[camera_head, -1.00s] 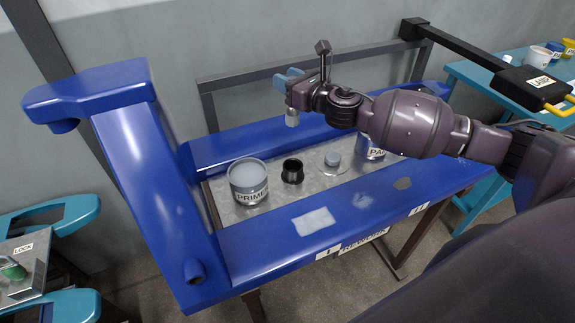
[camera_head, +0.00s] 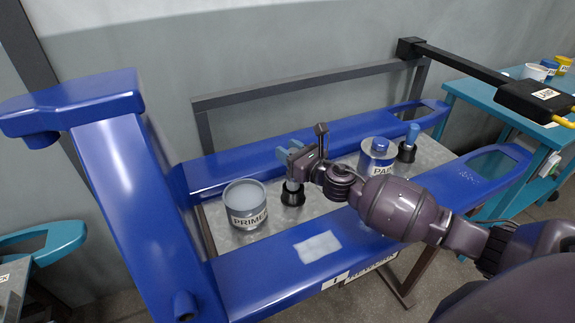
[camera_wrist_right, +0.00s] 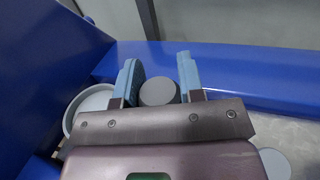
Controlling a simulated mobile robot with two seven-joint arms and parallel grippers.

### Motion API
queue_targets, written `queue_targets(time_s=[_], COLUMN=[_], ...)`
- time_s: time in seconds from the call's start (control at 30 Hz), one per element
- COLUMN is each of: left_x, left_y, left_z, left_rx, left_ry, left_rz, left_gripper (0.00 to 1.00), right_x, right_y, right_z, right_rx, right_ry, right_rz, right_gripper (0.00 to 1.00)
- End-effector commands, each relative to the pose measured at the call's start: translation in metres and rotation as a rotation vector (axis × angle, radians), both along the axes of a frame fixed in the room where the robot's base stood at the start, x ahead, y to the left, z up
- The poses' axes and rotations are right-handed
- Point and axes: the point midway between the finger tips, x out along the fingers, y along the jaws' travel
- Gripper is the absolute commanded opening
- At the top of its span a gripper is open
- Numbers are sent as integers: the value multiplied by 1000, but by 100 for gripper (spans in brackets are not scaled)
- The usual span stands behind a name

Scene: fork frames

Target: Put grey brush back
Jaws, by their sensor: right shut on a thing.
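My right gripper (camera_head: 289,163) has blue fingers that are shut on the grey brush (camera_head: 291,185). The brush is upright, and its lower end is at the mouth of a black cup (camera_head: 292,198) on the bench. I cannot tell how deep it sits in the cup. In the right wrist view the round grey top of the brush (camera_wrist_right: 158,92) shows between the two fingers (camera_wrist_right: 160,82). The cup is hidden there. My left gripper is not in view.
A PRIMER can (camera_head: 246,206) stands just left of the cup. A paint can (camera_head: 377,162) and a second black cup (camera_head: 406,152) with a blue-handled brush (camera_head: 412,132) stand to the right. Blue rails (camera_head: 290,262) border the grey bench top.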

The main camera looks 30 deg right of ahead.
Motion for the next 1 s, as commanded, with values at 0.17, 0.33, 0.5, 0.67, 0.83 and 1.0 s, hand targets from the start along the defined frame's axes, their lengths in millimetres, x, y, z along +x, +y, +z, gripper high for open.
queue_targets(time_s=[0.17,0.33,0.5,0.67,0.83,1.0], left_x=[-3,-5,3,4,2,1], left_y=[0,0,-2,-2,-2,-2], left_z=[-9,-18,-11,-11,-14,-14], left_rx=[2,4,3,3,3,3], left_ry=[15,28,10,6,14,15], left_rz=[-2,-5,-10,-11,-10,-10], left_gripper=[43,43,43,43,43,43], right_x=[-1,-1,0,0,0,0], right_y=[0,0,-1,0,0,0], right_z=[-21,-44,-41,-42,-45,-44], right_rx=[2,1,-1,-1,0,0], right_ry=[6,7,0,0,1,0], right_rz=[-2,-1,-1,-1,-1,-1], right_gripper=[12,12,12,12,42,61])
